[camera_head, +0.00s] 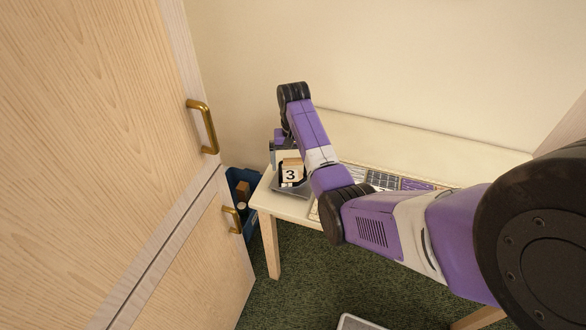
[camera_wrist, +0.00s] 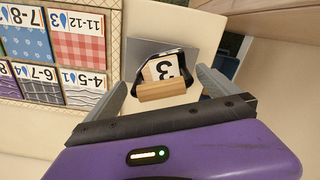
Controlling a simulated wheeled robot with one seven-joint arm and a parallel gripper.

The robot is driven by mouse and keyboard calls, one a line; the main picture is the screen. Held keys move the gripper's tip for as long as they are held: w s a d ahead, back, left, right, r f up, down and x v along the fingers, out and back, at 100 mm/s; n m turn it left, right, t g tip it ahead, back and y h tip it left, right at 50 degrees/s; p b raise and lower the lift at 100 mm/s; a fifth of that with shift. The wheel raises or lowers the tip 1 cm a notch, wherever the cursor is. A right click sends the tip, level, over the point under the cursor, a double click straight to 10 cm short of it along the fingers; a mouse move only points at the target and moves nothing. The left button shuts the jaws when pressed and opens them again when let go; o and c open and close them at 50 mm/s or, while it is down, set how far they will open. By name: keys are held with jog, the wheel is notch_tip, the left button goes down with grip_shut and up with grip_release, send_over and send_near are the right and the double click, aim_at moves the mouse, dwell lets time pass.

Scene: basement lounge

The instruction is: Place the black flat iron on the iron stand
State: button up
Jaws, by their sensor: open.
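In the head view the block (camera_head: 291,172) and the dark grey plate (camera_head: 291,190) are at the table's left end, below my gripper (camera_head: 281,150), which is partly hidden by my arm.
The pale table (camera_head: 292,209) stands against the wall. Quilt-like number cards (camera_wrist: 78,62) cover its surface beside the plate. A wooden cabinet door with brass handles (camera_head: 207,127) is close on the left. A blue bin (camera_head: 238,178) stands between cabinet and table.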

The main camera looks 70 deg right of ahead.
notch_tip(320, 180, up, 9)
jog(key=shift+r+p, duration=0.1)
jog(key=shift+p, duration=0.65)
